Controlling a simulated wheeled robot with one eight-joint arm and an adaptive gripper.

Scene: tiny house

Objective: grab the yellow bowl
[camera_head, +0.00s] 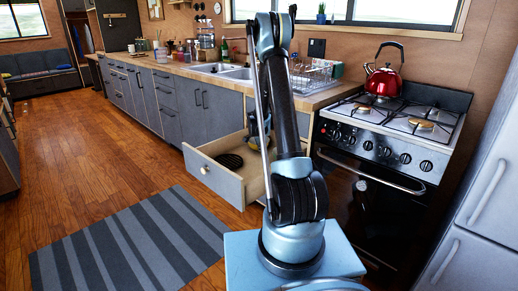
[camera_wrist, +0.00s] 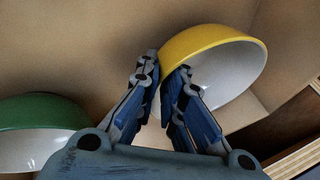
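The yellow bowl (camera_wrist: 213,58), yellow outside and white inside, is tilted in the upper middle of the wrist view. My gripper (camera_wrist: 168,72) has its fingertips close together on either side of the bowl's left rim, with the bowl's wall pinched between them. In the head view, the gripper is mostly hidden behind my arm, over the open drawer (camera_head: 222,181). I cannot make out the yellow bowl there.
A green bowl (camera_wrist: 40,112) with a white inside lies at the left of the wrist view, apart from the fingers. A dark round item (camera_head: 230,160) is in the drawer. The stove (camera_head: 385,140) with a red kettle (camera_head: 384,80) stands right. Floor left is open, with a striped rug (camera_head: 135,245).

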